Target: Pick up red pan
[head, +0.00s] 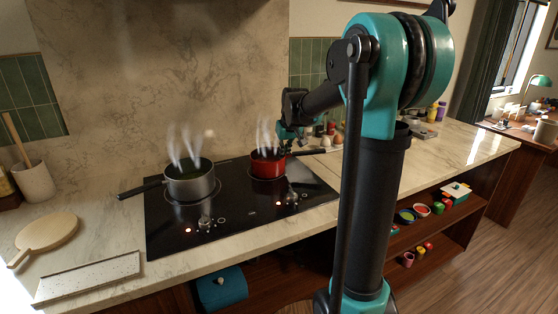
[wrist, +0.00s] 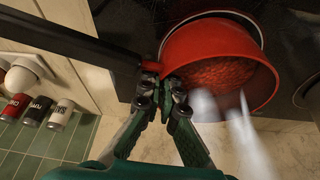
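The red pan (head: 268,165) sits on the right-hand rear part of the black cooktop, with steam rising from it. Its dark handle (head: 308,152) points right in the head view. In the wrist view, the pan (wrist: 222,62) has reddish contents, and its black handle (wrist: 70,42) runs to the left. My gripper (head: 288,145) is at the pan's handle side. In the wrist view, my gripper's fingertips (wrist: 163,82) are close together at the red rim near the handle's root, with a narrow strip of red between them. The exact contact is partly hidden by the fingers.
A steaming grey pot (head: 190,184) stands left on the cooktop (head: 240,214). A round wooden board (head: 48,235) and a pale slab (head: 88,278) lie at the left. Labelled shakers (wrist: 36,110) stand near the handle by the wall. The far right counter (head: 455,145) is mostly clear.

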